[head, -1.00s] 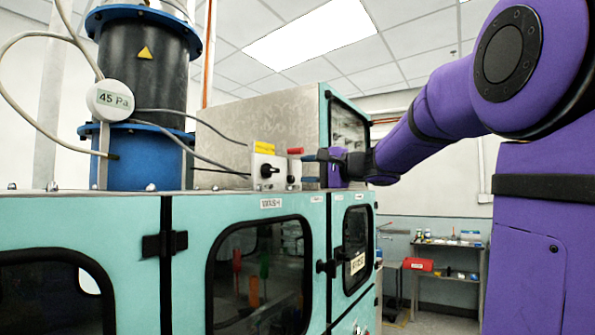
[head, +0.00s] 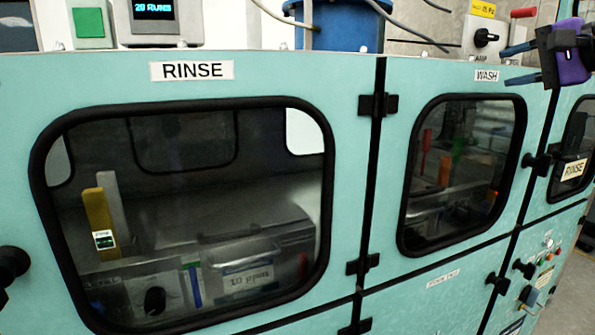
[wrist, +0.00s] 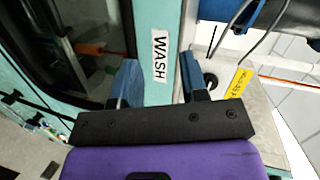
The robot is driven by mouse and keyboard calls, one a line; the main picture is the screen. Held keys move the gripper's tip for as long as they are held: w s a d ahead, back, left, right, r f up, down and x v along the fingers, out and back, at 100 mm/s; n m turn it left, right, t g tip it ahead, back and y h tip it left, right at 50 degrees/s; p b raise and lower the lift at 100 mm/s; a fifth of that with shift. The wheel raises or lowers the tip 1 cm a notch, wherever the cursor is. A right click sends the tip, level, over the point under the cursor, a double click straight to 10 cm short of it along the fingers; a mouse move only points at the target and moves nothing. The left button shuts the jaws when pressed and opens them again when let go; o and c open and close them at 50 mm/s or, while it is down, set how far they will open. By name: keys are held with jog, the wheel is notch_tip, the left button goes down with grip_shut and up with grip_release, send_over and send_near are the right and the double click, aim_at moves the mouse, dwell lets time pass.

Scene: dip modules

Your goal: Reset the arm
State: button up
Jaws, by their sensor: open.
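My gripper (head: 512,64) is at the upper right of the head view, in front of the teal cabinet's upper right part. Its two blue fingers point left and are apart, with nothing between them. In the wrist view the open fingers (wrist: 160,68) show on either side of the WASH label (wrist: 160,56), with the teal panel behind. The same WASH label (head: 486,76) is left of the gripper in the head view. Most of my arm is out of the head view.
The teal cabinet has a RINSE window (head: 190,200) and a WASH window (head: 460,175) with dark latches. A switch box (head: 485,38) with a black knob and a blue drum (head: 345,27) stand on top. Floor shows at far right.

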jog(key=s+a+f+n+g+h, duration=0.2)
jog(key=s+a+f+n+g, duration=0.4)
jog(key=s+a+f, duration=0.45)
jog(key=s+f+n+g+h, duration=0.1)
jog(key=s+f+n+h, duration=0.3)
jog(key=s+f, duration=0.5)
jog(key=shift+s+d+f+h, duration=0.35)
jog(key=shift+h, duration=0.25)
